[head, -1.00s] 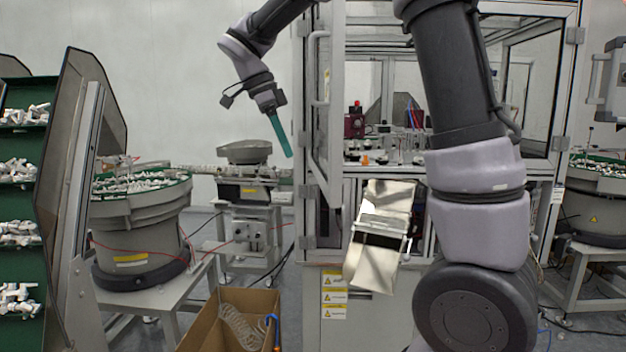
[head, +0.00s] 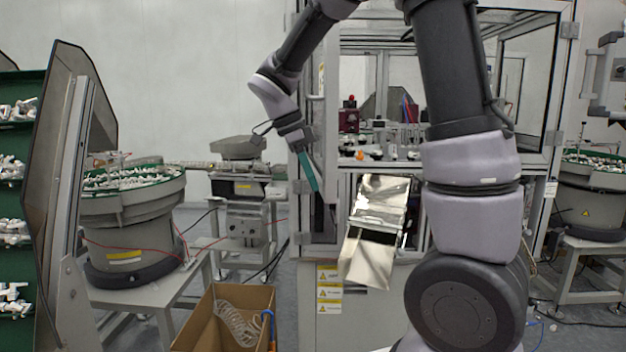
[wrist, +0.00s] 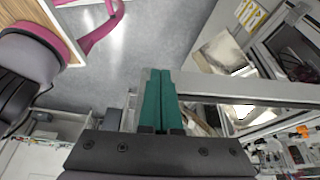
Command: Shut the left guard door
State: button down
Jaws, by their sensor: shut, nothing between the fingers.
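The left guard door (head: 331,115) is a narrow grey-framed panel on the front of the assembly cell (head: 322,222). It stands open, swung outward and seen almost edge-on in the head view. My gripper (head: 315,188) has green fingers pressed together with nothing between them. It points down beside the door's lower left part, on its outer side. In the wrist view, the shut fingertips of my gripper (wrist: 160,72) are close to a grey frame bar (wrist: 245,88); contact cannot be told.
A cardboard box (head: 205,325) sits on the floor at lower left. Bowl feeders (head: 135,215) stand left, and a green-shelved rack (head: 60,150) at far left. My arm hides the cell's right middle.

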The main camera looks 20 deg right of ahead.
jog(key=shift+d, duration=0.25)
